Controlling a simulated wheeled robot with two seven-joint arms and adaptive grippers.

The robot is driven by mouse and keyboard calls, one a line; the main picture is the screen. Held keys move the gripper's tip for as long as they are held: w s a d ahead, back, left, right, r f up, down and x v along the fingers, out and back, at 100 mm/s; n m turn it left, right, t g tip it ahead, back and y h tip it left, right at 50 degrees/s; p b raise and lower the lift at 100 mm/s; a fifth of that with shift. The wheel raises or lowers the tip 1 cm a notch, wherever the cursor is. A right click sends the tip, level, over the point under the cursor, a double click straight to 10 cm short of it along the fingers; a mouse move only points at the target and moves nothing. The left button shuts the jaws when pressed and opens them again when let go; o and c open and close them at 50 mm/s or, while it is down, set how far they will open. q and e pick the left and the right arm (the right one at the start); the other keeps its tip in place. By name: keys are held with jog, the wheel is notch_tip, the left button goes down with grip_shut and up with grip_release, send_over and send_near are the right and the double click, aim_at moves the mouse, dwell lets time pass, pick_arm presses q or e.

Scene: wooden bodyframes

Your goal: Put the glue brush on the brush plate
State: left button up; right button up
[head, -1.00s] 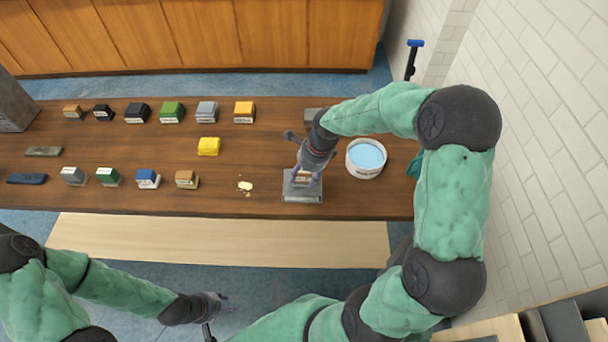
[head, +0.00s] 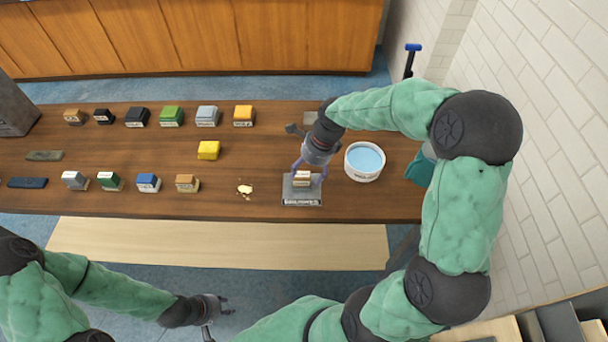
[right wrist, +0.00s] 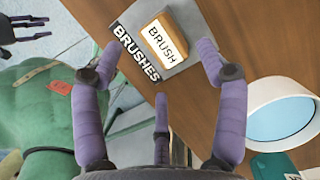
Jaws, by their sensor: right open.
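The glue brush (head: 302,179) is a small tan block with a white label. It sits on the grey brush plate (head: 302,199) at the table's front edge. The right wrist view shows the brush (right wrist: 168,40), labelled BRUSH, on the plate (right wrist: 138,55), labelled BRUSHES. My right gripper (head: 308,173) is open, its purple fingers spread just above and around the brush; in the wrist view the fingertips (right wrist: 155,65) look clear of it. My left gripper (head: 222,305) is empty in front of the table, its fingers apart.
A white tub of blue liquid (head: 365,161) stands right of the plate. Several coloured labelled blocks, such as a yellow one (head: 208,150), stand in rows to the left. Pale crumbs (head: 244,190) lie left of the plate.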

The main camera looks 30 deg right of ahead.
jog(key=p+v, duration=0.1)
jog(key=v, duration=0.6)
